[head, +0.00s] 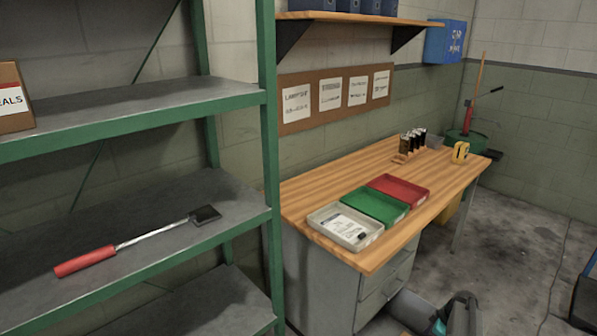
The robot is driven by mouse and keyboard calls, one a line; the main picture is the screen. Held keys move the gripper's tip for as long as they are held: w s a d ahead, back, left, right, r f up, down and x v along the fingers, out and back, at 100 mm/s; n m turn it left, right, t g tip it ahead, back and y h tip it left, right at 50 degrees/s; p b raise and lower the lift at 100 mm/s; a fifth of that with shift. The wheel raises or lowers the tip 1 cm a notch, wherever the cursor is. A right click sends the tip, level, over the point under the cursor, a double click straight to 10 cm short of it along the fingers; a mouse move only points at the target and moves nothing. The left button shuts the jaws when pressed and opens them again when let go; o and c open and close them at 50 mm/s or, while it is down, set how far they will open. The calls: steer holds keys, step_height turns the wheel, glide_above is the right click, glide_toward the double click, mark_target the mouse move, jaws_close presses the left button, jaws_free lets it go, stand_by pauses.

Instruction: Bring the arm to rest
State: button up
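Grey and dark rounded parts with a teal patch show at the bottom edge, right of centre, in front of the workbench (335,185). They look like part of my arm, cut off by the frame. No gripper fingers can be made out, so whether the gripper holds anything is hidden.
A green-framed shelf (150,118) stands close on the left, with a red-handled tool (85,262) and a cardboard box (12,98). The bench bears grey (318,222), green (372,203) and red (410,184) trays. Concrete floor (520,235) lies open at right.

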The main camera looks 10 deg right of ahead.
steer(key=s+a+f+n+g, duration=0.1)
steer(key=s+a+f, duration=0.15)
steer(key=a, duration=0.75)
steer(key=s+a+f+n+g+p, duration=0.1)
steer(key=a+f+g, duration=0.15)
steer(key=a, duration=0.75)
steer(key=s+a+f+n, duration=0.1)
steer(key=a+f, duration=0.2)
steer(key=a, duration=0.7)
steer(key=s+a+f+g+p, duration=0.1)
steer(key=s+a+f+g, duration=0.15)
steer(key=s+a, duration=0.8)
steer(key=s+r+m+g+h, duration=0.1)
steer(key=s+r+m+h, duration=0.1)
steer(key=s+m, duration=0.9)
steer(key=shift+s+r+g+h, duration=0.3)
steer(key=shift+s+r, duration=0.05)
steer(key=shift+s, duration=0.1)
steer(key=shift+a, duration=0.15)
